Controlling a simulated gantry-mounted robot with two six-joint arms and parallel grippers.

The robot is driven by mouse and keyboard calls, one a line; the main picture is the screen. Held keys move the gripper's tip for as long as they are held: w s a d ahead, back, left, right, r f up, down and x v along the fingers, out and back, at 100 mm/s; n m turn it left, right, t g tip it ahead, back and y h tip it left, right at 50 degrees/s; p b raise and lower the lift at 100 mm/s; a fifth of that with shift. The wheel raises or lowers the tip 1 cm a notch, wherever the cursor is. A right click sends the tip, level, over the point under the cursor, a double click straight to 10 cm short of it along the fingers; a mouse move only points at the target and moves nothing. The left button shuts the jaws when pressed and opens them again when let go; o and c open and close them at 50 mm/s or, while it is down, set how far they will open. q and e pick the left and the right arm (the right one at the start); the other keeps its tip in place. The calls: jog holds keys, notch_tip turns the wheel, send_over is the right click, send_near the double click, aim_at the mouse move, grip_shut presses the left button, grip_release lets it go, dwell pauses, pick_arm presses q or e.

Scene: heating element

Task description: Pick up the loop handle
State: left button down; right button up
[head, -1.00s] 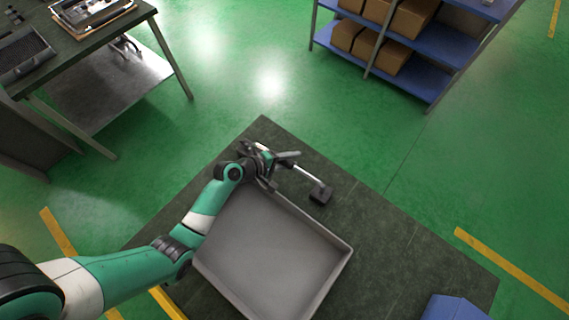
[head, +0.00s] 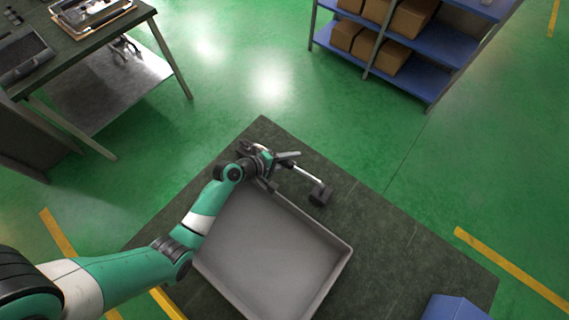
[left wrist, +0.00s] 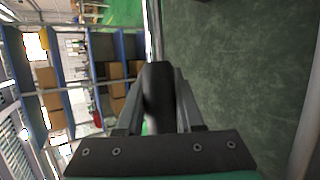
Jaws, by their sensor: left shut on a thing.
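The loop handle (head: 306,175) shows in the head view as a pale bar with a dark block at its right end. It is just beyond the far corner of the grey tray, over the dark tabletop. My left gripper (head: 279,168) is at its left end, shut on it, and hides that end. In the left wrist view, a dark rounded part of the loop handle (left wrist: 158,95) stands between the two fingers of my left gripper (left wrist: 159,112). I cannot tell whether the handle touches the tabletop. My right gripper is not in view.
The empty grey tray (head: 345,252) lies on the dark table (head: 400,235), close to my left gripper. A blue box (head: 455,308) is at the bottom right. The tabletop right of the handle is clear. A workbench (head: 150,60) and a blue shelf (head: 425,85) stand apart on the green floor.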

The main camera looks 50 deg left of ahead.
pick_arm(q)
jog(key=shift+r, duration=0.25)
notch_tip(320, 180, up, 10)
jog(key=p, duration=0.5)
jog(key=shift+p, duration=0.4)
